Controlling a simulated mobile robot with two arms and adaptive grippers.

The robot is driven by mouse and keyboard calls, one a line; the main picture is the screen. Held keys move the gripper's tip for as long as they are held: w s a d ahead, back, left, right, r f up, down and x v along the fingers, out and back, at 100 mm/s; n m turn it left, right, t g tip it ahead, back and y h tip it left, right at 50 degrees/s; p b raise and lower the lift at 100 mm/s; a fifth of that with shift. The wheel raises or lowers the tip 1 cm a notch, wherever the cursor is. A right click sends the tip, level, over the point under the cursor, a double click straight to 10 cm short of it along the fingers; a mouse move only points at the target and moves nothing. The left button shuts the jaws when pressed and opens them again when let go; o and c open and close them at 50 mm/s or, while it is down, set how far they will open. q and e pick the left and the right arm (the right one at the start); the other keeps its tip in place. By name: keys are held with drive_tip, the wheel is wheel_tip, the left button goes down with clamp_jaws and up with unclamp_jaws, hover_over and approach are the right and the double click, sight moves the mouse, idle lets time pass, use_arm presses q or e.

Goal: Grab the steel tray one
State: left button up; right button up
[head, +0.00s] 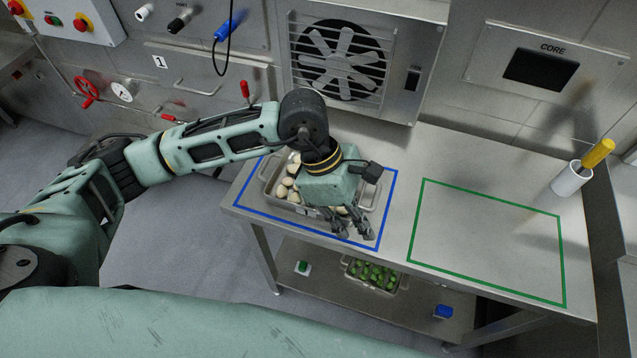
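A steel tray (269,181) filled with pale round pieces (286,186) stands inside the blue outline (229,204) on the metal table. My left gripper (363,232) hangs over the tray's right front part and hides much of it. Its fingers point down near the tray's front right edge and look spread apart. I cannot tell whether they touch the tray. A second tray (372,287) with green pieces sits on the lower shelf. My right gripper does not show.
The green outline (487,243) on the table's right is empty. A white cup (570,180) with a yellow-handled item (598,153) stands at the far right. A fan panel (342,62) rises behind the table.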

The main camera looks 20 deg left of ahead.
sight(306, 208)
use_arm(q)
drive_tip(key=w+a+f+y, duration=0.1)
drive_tip(key=a, duration=0.2)
drive_tip(key=w+a+f+t+y, duration=0.1)
drive_tip(key=w+a+y, duration=0.1)
drive_tip(key=a, duration=0.2)
drive_tip(key=w+a+f+y+p, duration=0.1)
drive_tip(key=a+y, duration=0.1)
drive_tip(key=a, duration=0.2)
drive_tip(key=shift+w+a+f, duration=0.1)
drive_tip(key=shift+w+a, duration=0.1)
drive_tip(key=shift+w, duration=0.05)
drive_tip(key=shift+f+p, duration=0.35)
drive_tip(key=shift+f, duration=0.05)
wheel_tip(306, 208, down, 4)
drive_tip(key=shift+w+r+p, duration=0.15)
drive_tip(key=shift+p, duration=0.75)
drive_tip(key=shift+f, duration=0.45)
clamp_jaws()
drive_tip(key=shift+w+r, duration=0.1)
drive_tip(key=shift+r, duration=0.1)
